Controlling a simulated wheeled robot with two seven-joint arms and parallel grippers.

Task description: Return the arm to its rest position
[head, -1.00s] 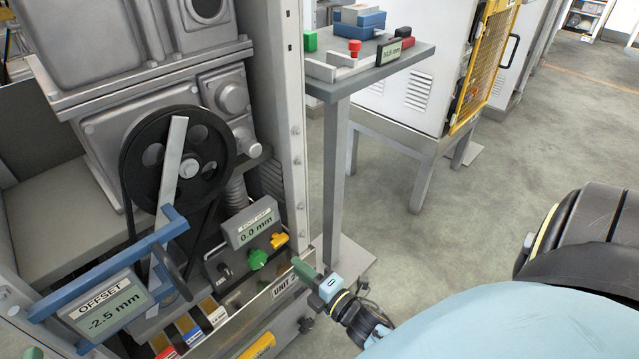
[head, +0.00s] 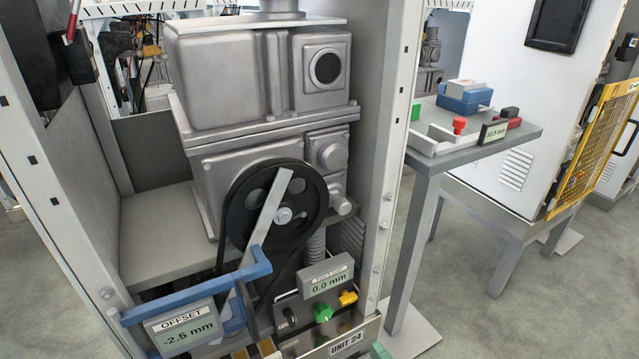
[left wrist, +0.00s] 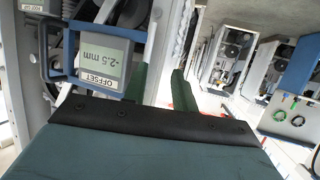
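My left gripper (left wrist: 160,82) shows in the left wrist view with its two green fingers apart and nothing between them. The offset display unit, reading -2.5 mm, is beyond the fingers to the left in that view; it is out of their grasp. My right gripper (head: 380,350) shows only as a green tip at the bottom edge of the head view, just right of the UNIT 24 plate. Whether it is open or shut is hidden below the frame. The rest of both arms is out of the head view.
A machine with a black pulley (head: 272,205) stands inside a grey frame (head: 388,160). The blue offset bracket (head: 190,300) and a 0.0 mm foot display (head: 328,283) are low in front. A side table (head: 475,146) carries small parts. Open floor (head: 460,280) lies to the right.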

